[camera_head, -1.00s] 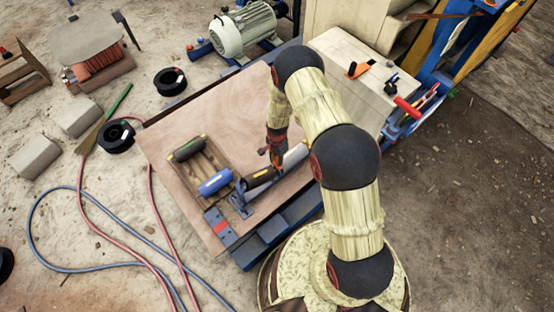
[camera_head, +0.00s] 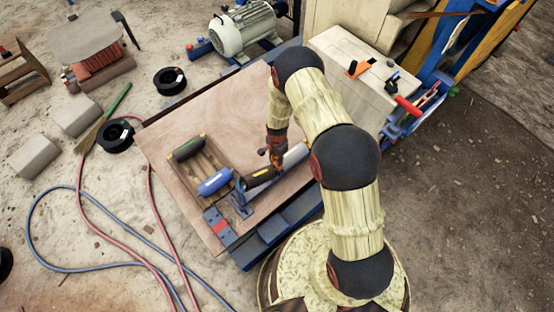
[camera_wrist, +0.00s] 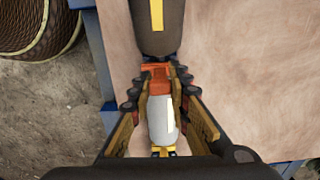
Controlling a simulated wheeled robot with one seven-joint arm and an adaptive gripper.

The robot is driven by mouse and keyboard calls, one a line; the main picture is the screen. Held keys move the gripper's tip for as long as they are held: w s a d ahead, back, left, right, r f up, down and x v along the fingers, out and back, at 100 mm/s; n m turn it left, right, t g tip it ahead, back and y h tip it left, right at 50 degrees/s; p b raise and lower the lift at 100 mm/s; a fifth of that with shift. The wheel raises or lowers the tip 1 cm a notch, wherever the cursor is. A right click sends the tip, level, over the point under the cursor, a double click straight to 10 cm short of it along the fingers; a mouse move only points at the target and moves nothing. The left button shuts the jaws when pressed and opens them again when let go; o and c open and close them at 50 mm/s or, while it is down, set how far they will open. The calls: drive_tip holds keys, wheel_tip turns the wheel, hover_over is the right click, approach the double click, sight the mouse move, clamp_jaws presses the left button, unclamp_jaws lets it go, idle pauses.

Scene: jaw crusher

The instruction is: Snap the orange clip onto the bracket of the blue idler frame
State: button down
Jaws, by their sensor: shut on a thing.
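The blue idler frame (camera_head: 240,206) stands along the front of the wooden tabletop. It carries a black roller with a yellow stripe (camera_head: 262,175) and a grey roller (camera_head: 295,156). My gripper (camera_head: 274,157) is low over the frame between these rollers. In the wrist view its fingers (camera_wrist: 160,84) are shut on the orange clip (camera_wrist: 156,76). The clip is beside the end of the black roller (camera_wrist: 157,25), and a pale grey rounded part (camera_wrist: 161,120) shows between the fingers. The bracket is hidden, and I cannot tell whether the clip touches it.
A wooden tray (camera_head: 208,160) with a green-banded roller (camera_head: 187,148) and a blue roller (camera_head: 215,182) is left of the frame. A blue-and-red block (camera_head: 220,227) lies at the table's front edge. A pale wooden block (camera_head: 352,85) stands behind right.

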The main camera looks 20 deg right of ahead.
drive_tip(key=shift+f+b, duration=0.4)
drive_tip(key=shift+f, duration=0.2)
drive_tip(key=c, duration=1.6)
unclamp_jaws()
drive_tip(key=shift+r, duration=0.1)
wheel_tip(320, 180, up, 12)
drive_tip(key=shift+f, duration=0.1)
drive_tip(key=shift+c, duration=0.3)
